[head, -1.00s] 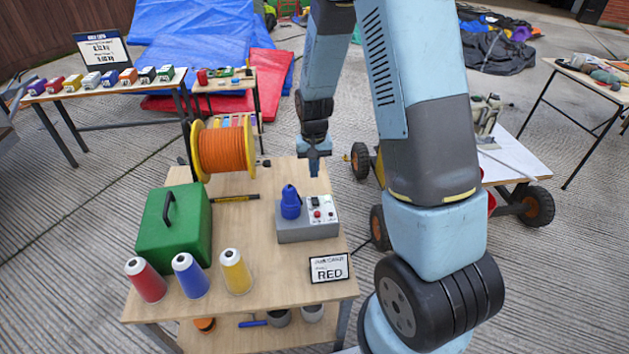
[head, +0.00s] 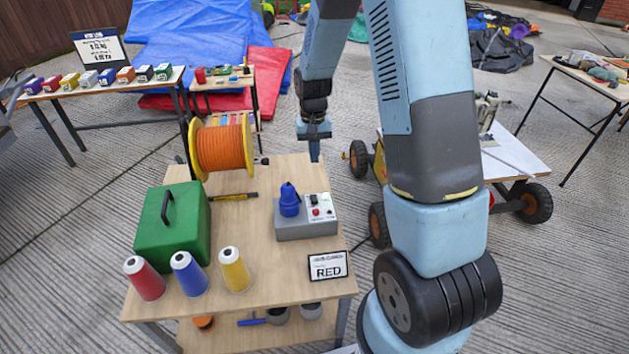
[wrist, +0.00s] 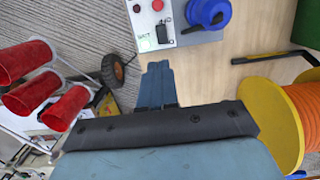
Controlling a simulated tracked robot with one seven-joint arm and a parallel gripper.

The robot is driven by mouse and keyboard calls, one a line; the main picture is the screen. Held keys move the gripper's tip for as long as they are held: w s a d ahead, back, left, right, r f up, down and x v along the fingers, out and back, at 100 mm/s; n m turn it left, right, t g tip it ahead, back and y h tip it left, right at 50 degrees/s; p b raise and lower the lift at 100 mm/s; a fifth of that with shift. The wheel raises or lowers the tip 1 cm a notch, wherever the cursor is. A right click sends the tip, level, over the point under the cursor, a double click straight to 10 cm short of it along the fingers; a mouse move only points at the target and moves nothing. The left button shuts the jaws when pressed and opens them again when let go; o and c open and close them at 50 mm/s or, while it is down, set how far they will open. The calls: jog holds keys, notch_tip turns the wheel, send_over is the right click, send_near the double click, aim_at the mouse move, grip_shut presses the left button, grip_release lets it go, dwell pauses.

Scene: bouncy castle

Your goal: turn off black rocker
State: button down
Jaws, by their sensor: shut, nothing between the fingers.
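The grey switch box (head: 306,230) stands on the wooden bench with a blue plug (head: 289,200) on its left part. Its pale panel carries a small black rocker (head: 313,199) near the far edge and a red button (head: 316,212). The rocker's tilt is too small to tell.
An orange cable reel (head: 222,148) stands at the bench's back left. A wheeled cart (head: 515,160) stands to the right.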

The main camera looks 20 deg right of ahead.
aim_at(316, 199)
jog(key=shift+w+d, duration=0.15)
jog(key=shift+w, duration=0.05)
jog(key=f, duration=0.4)
jog(key=s+f, duration=0.1)
jog(key=f, duration=0.4)
jog(key=s+f, duration=0.1)
jog(key=f, duration=0.3)
jog(key=shift+f, duration=0.4)
